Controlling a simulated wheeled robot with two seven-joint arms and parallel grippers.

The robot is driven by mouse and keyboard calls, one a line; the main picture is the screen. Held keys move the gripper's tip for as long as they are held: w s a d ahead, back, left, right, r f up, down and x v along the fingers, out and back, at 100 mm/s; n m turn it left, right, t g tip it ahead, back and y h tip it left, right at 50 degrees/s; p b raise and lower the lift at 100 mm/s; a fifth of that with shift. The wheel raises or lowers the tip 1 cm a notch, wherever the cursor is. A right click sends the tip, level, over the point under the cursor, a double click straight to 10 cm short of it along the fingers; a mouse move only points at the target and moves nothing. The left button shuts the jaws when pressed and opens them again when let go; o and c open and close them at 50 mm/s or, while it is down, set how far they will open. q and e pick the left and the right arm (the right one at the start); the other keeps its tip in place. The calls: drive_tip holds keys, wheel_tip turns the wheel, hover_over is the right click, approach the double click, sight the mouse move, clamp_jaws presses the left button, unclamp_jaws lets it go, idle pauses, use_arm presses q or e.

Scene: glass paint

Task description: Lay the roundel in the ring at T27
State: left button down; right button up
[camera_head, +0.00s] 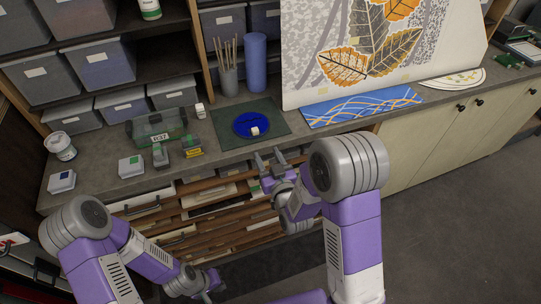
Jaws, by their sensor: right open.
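A round blue disc (243,120), perhaps the roundel, lies flat on a dark green mat (276,114) on the counter. A small pale block (255,131) sits on its front part. No ring marked T27 can be made out. A clear green-tinted case (143,127) has a white label too small to read surely. My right gripper (269,158) is open and empty at the counter's front edge, in front of the mat and apart from the disc. My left gripper (212,287) hangs low in front of the drawers; its jaws are too small to judge.
A blue cylinder (255,65) and a cup of sticks (228,80) stand behind the mat. A leaf-patterned panel (365,50) leans at the right, behind a blue patterned strip (360,106). Small boxes and a jar (61,147) stand left. Open shallow drawers (215,205) lie below the counter.

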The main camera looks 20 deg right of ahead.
drive_tip(key=s+f+m+g, duration=0.1)
drive_tip(key=s+f+g, duration=0.3)
drive_tip(key=f, duration=0.5)
drive_tip(key=s+f+m+g, duration=0.1)
drive_tip(key=s+f+g, duration=0.4)
drive_tip(key=s+f, duration=0.2)
drive_tip(key=s+f+m+g+y, duration=0.1)
drive_tip(key=s+f+g, duration=0.3)
drive_tip(key=f, duration=0.7)
drive_tip(key=shift+s+a+f+g, duration=0.4)
drive_tip(key=shift+s, duration=0.75)
drive_tip(key=s+g, duration=0.1)
drive_tip(key=s, duration=0.1)
drive_tip(key=s+a+f+g+y, duration=0.1)
drive_tip(key=s, duration=0.1)
drive_tip(key=s+a+f+g, duration=0.1)
drive_tip(key=s, duration=0.2)
drive_tip(key=shift+s+a+f+m+g, duration=0.1)
drive_tip(key=shift+a+f+m+g, duration=0.05)
drive_tip(key=shift+a+m+g, duration=0.2)
drive_tip(key=shift+s+y, duration=0.2)
drive_tip(key=shift+y, duration=0.1)
drive_tip(key=shift+c, duration=0.8)
drive_tip(key=shift+a, duration=0.1)
